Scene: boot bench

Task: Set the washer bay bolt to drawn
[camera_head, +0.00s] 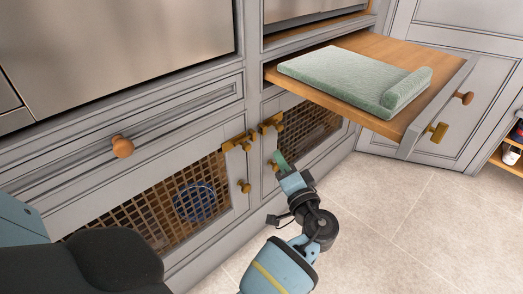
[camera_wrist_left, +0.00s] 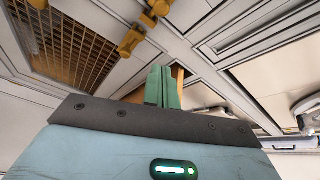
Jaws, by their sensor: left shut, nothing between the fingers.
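Two brass bolts sit near the tops of two mesh-fronted doors, a left bolt (camera_head: 237,142) and a right bolt (camera_head: 271,123). I cannot tell which one belongs to the washer bay, or how far either is slid. Brass fittings (camera_wrist_left: 131,42) also show above the fingers in the left wrist view. My left gripper (camera_head: 281,160) has green fingertips, pressed together and empty, below the right bolt and close to a brass knob (camera_head: 273,165). The fingers show side by side in the left wrist view (camera_wrist_left: 163,87). Contact with the door cannot be made out. My right gripper is not in view.
A pulled-out wooden shelf (camera_head: 375,53) with a green folded mat (camera_head: 350,74) juts out at the upper right, above my left gripper. The left mesh door (camera_head: 160,207) has a blue round thing behind it. Tiled floor (camera_head: 420,215) is clear at right.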

